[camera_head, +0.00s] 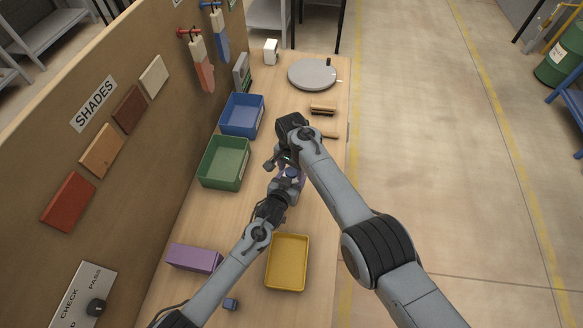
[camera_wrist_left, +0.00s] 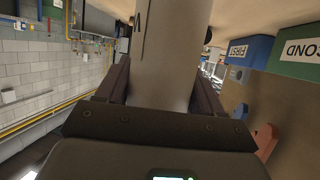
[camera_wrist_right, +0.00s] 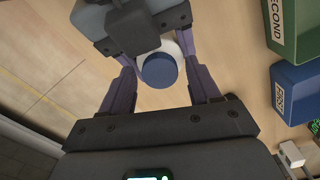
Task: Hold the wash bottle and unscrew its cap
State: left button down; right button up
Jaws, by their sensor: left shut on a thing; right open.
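The wash bottle's round blue cap (camera_wrist_right: 160,70) and pale shoulder show in the right wrist view; the cap also shows small in the head view (camera_head: 292,173). My left gripper (camera_head: 284,188) is shut on the bottle, whose pale body (camera_wrist_left: 172,50) stands between its fingers in the left wrist view. My right gripper (camera_head: 281,163) is open above the bottle. Its fingers stand on either side of the cap in the right wrist view (camera_wrist_right: 165,85), with a gap on both sides. The lower bottle is hidden in the head view by my arms.
A green bin (camera_head: 224,162) and a blue bin (camera_head: 242,115) stand left of the grippers, by the shades board (camera_head: 100,120). A yellow tray (camera_head: 288,262) and a purple box (camera_head: 194,257) are nearer. A grey disc (camera_head: 312,74) and brushes (camera_head: 322,110) lie farther back.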

jog(key=c, duration=1.1)
jog(key=n, duration=0.6)
jog(key=shift+n, duration=0.4)
jog(key=o, duration=1.2)
jog(key=shift+r, duration=0.15)
